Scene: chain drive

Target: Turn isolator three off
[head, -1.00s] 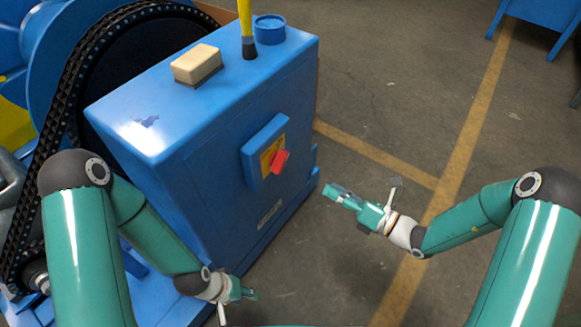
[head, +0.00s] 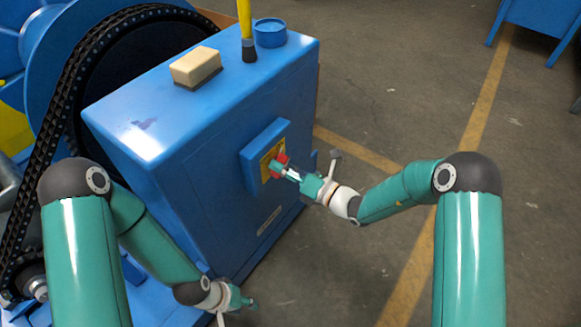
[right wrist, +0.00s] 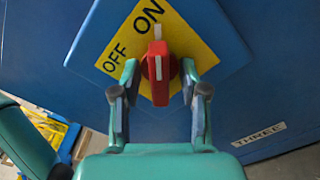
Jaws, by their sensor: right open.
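The isolator's red handle (right wrist: 158,75) sits on a yellow plate (right wrist: 185,30) marked ON and OFF, and its white line points up towards ON. A label reading THREE (right wrist: 258,135) is on the blue housing in the right wrist view. My right gripper (right wrist: 159,82) is open, with one finger on each side of the handle; I cannot tell whether they touch it. In the head view my right gripper (head: 284,168) is at the handle and partly hides it. My left gripper (head: 250,303) is low by the housing's lower front edge, too small to judge.
The blue housing (head: 215,160) bears a sponge-like block (head: 195,67), a blue round container (head: 270,32) and a yellow-handled brush (head: 247,40). A chain (head: 60,110) runs round a wheel at left. Open floor lies to the right.

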